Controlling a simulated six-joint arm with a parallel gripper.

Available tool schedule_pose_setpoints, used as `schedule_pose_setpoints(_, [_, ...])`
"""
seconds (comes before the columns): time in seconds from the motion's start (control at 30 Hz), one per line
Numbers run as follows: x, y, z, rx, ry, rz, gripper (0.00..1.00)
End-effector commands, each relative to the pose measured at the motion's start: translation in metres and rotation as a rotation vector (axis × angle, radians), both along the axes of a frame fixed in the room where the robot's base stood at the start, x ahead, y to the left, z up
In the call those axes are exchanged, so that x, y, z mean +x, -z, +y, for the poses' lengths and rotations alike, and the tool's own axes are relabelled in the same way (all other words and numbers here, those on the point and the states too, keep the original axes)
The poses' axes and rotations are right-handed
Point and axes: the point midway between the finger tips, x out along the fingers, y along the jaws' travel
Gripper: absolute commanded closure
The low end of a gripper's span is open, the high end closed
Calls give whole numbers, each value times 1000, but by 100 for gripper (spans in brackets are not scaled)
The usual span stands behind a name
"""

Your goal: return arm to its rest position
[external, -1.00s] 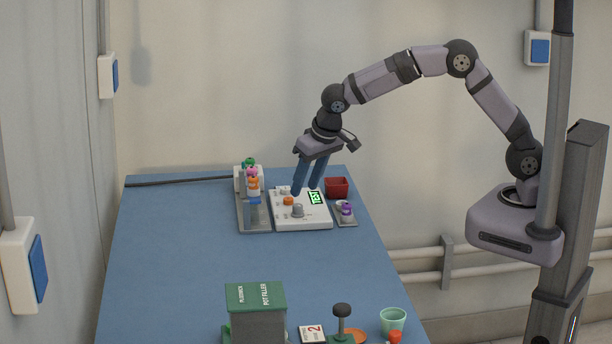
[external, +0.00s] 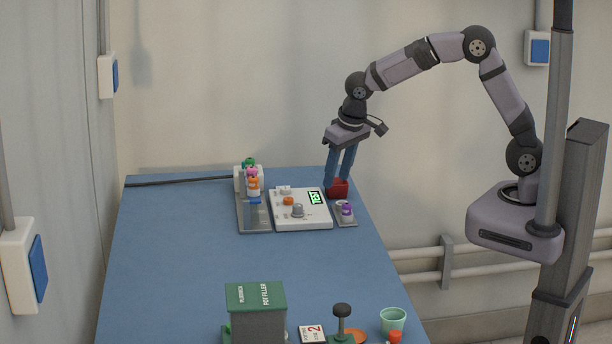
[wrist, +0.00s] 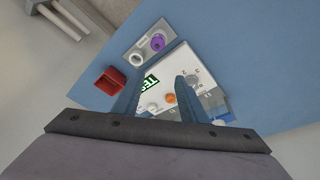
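My arm reaches from its base at the right, over the table's far right part. My gripper (external: 338,180) points down, its two blue fingers apart with nothing seen held between them. In the external view the fingers overlap the small red box (external: 338,193); whether they touch it is not clear there. In the wrist view the fingers of my gripper (wrist: 155,95) are spread, and the red box (wrist: 110,82) lies to the left, outside them. The white tester panel (external: 315,221) with a green TEST display shows beyond the fingers in the wrist view (wrist: 205,102).
A grey tray (external: 254,222) with a rack of coloured-capped items stands left of the panel. A small holder with a purple-topped item (external: 346,210) is at its right. A green-topped pot filler (external: 256,296), a stamp (external: 342,312) and a cup (external: 393,320) stand at the front. The middle is clear.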

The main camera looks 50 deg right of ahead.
Motion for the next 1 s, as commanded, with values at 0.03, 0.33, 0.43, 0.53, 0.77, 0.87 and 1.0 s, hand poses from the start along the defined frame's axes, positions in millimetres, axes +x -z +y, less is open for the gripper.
schedule_pose_setpoints(0.03, [-15, -4, -24, -6, 2, 29, 61])
schedule_pose_setpoints(0.33, [-134, 5, -128, 9, -47, 200, 61])
schedule_pose_setpoints(0.43, [-171, 11, -145, 24, -61, 240, 61])
schedule_pose_setpoints(0.53, [-200, 15, -154, 40, -72, 268, 61])
schedule_pose_setpoints(0.77, [-229, 22, -161, 57, -86, 294, 61])
schedule_pose_setpoints(0.87, [-231, 22, -161, 58, -88, 296, 61])
schedule_pose_setpoints(1.0, [-230, 22, -161, 57, -88, 296, 61])
